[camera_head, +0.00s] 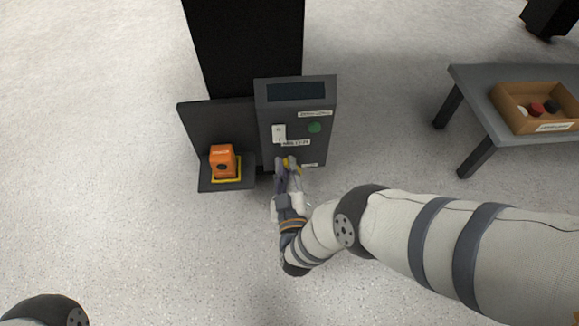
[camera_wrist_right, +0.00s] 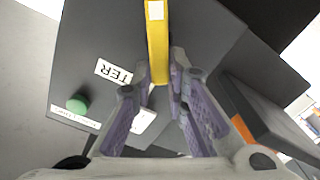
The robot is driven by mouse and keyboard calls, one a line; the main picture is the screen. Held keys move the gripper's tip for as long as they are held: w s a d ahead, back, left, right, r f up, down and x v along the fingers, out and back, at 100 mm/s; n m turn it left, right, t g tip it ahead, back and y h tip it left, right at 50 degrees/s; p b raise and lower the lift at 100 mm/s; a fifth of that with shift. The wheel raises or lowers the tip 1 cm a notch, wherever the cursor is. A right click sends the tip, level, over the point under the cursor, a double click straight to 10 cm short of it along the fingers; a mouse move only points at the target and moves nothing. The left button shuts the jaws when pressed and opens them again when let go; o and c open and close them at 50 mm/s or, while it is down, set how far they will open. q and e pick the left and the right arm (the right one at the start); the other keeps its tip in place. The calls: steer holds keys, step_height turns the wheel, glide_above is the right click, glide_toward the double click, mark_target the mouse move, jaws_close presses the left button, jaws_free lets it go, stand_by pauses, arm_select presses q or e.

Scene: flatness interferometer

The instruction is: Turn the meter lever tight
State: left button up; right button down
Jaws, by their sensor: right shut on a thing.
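The meter (camera_head: 266,136) is a dark grey box with a dark screen on top, a white label and a green round button (camera_head: 315,127) on its face. Its yellow lever (camera_wrist_right: 157,38) runs up the middle of the right wrist view; only a bit of yellow shows in the head view. My right gripper (camera_head: 286,163) is at the lower front of the box. In the wrist view, its two purple-padded fingers (camera_wrist_right: 160,78) are shut on the lever's near end. My left gripper is not in view.
An orange device (camera_head: 222,160) sits on a yellow-edged square on a dark shelf (camera_head: 212,186) left of the meter. A grey table (camera_head: 468,77) at the right holds a wooden tray (camera_head: 510,107) with several small round pieces. The pale floor between is clear.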

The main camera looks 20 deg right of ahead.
steer(key=n, duration=0.1)
steer(key=n+b, duration=0.1)
steer(key=n, duration=0.1)
steer(key=shift+w+f+n, duration=0.25)
steer(key=shift+n, duration=0.15)
steer(key=n, duration=0.1)
steer(key=n+b, duration=0.2)
steer(key=shift+w+a+f, duration=0.1)
steer(key=shift+a+f, duration=0.15)
steer(key=shift+f, duration=0.05)
steer(key=shift+a+f+n+b, duration=0.1)
steer(key=shift+f+n+b, duration=0.1)
steer(key=shift+n, duration=0.9)
steer(key=shift+f+n+b, duration=0.15)
steer(key=shift+n+b, duration=0.05)
steer(key=shift+n, duration=0.9)
steer(key=shift+w+n, duration=0.1)
steer(key=shift+n, duration=0.2)
steer(key=c, duration=1.6)
jaws_free()
steer(key=shift+s+a+f, duration=0.15)
steer(key=shift+s+f, duration=0.05)
